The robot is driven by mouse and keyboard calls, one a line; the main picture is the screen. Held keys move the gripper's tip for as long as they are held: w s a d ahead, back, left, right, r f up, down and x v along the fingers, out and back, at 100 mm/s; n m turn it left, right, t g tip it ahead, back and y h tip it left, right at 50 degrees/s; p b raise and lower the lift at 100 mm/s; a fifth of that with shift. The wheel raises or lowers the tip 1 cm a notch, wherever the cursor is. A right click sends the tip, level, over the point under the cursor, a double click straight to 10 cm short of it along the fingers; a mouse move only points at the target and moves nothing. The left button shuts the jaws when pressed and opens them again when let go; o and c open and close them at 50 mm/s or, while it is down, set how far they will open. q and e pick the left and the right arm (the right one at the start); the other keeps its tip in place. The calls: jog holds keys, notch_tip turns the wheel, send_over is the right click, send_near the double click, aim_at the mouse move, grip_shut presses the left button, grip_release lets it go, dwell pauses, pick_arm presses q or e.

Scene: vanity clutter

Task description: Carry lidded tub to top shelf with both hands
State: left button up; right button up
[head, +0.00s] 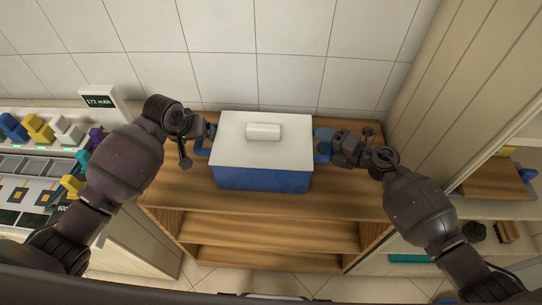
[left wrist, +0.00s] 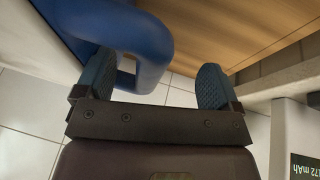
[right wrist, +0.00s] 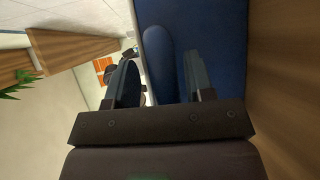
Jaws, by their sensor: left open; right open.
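The lidded tub (head: 262,178) is blue with a white lid (head: 285,150) and a white knob, and appears upright on the top board of a wooden shelf unit (head: 340,203). My left gripper (head: 208,132) is open at the tub's left handle; in the left wrist view the blue handle (left wrist: 153,45) reaches between the spread fingers, nearer the left one. My right gripper (head: 329,141) is open at the right side; in the right wrist view the right handle (right wrist: 162,60) lies between the fingers. Contact with either handle cannot be told.
A tiled wall (head: 270,70) stands behind the unit. A counter at left holds colored items and a display (head: 98,101) reading 172 mAh. At right are a tall panelled wooden side (head: 440,90) and shelves with small things. The unit's lower shelves look empty.

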pick_arm(q)
jog(key=v, duration=1.2)
pick_arm(e)
jog(key=shift+o, duration=0.4)
jog(key=o, duration=0.7)
